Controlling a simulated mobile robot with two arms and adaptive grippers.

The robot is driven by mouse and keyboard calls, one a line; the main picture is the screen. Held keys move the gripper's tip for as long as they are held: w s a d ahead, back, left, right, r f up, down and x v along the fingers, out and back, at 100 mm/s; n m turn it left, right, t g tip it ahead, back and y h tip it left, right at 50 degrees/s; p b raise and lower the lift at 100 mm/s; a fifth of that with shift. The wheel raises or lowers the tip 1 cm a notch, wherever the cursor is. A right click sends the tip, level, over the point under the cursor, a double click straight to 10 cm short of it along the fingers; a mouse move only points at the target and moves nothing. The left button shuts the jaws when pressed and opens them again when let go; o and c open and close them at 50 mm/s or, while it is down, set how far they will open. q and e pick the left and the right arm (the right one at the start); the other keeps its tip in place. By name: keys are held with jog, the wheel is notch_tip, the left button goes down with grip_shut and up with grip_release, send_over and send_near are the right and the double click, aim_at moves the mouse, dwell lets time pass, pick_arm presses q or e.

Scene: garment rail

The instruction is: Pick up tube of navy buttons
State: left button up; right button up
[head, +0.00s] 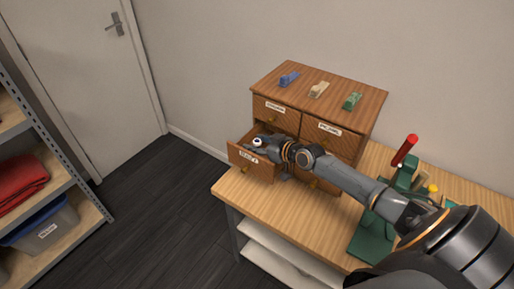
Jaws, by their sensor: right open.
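My right gripper (262,144) is open and reaches into the pulled-out lower left drawer (239,158) of a small wooden cabinet. A small white, round-ended thing (257,141) shows at its fingers; I cannot tell whether it is the tube of navy buttons or a part of the gripper. The gripper and wrist hide much of the drawer's inside, so the tube cannot be clearly made out. My left gripper is not in view.
The cabinet (375,92) stands on a wooden table (240,199), with a blue (288,79), a beige (318,90) and a green piece (352,101) on top. A green press with a red handle (405,149) stands to the right. Shelving (80,190) is at left.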

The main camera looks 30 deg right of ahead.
grip_shut()
jog(key=shift+r, duration=0.2)
